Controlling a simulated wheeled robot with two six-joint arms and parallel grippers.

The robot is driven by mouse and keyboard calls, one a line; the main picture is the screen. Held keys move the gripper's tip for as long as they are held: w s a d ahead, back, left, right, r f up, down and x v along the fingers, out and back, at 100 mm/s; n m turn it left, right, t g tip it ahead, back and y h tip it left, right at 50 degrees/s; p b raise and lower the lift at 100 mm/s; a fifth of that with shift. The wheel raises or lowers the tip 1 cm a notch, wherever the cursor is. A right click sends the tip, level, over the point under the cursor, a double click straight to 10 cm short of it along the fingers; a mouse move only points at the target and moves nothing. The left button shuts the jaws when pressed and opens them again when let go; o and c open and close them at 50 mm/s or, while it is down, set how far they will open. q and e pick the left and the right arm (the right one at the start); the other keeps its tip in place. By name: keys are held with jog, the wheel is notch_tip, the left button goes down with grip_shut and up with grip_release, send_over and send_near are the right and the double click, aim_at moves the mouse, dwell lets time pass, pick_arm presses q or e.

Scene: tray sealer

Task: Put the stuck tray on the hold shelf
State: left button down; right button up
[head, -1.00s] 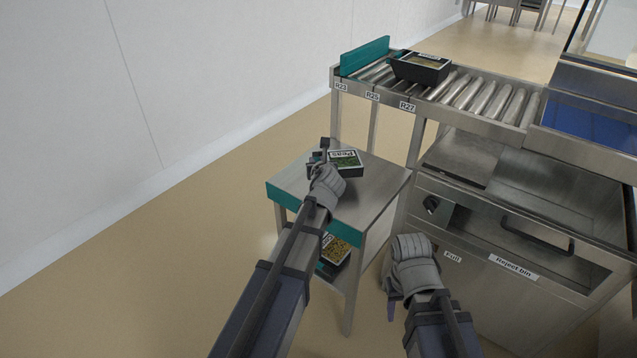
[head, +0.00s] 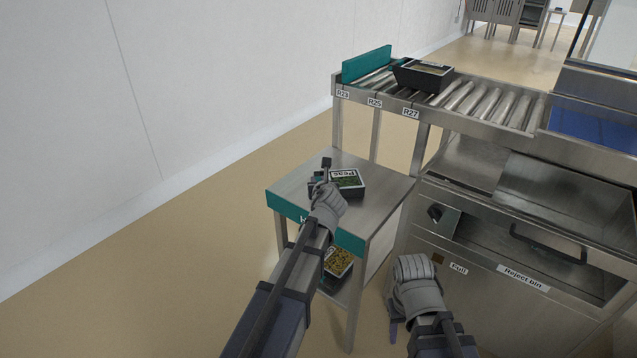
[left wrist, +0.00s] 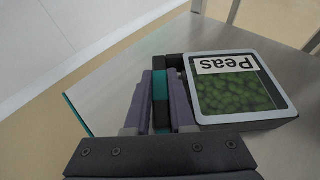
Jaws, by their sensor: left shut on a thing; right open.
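A black tray of green peas with a "Peas" label (head: 348,184) is at the top of the small steel hold shelf (head: 384,194), near its middle. It also shows in the left wrist view (left wrist: 240,90), level and face up.
Another black tray (head: 424,76) sits on the roller conveyor (head: 480,100) beside a teal end plate (head: 366,64). A tray with yellow contents (head: 338,262) lies on the lower shelf. The reject bin (head: 500,300) stands at right. Floor at left is clear.

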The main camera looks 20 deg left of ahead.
pick_arm(q)
jog(key=c, duration=0.8)
grip_release()
jog(key=shift+f, duration=0.1)
jog(key=shift+o, duration=0.2)
jog(key=p+v, duration=0.2)
jog(key=v, duration=0.4)
jog(key=p+v, duration=0.3)
jog(key=v, duration=0.3)
jog(key=shift+r, duration=0.25)
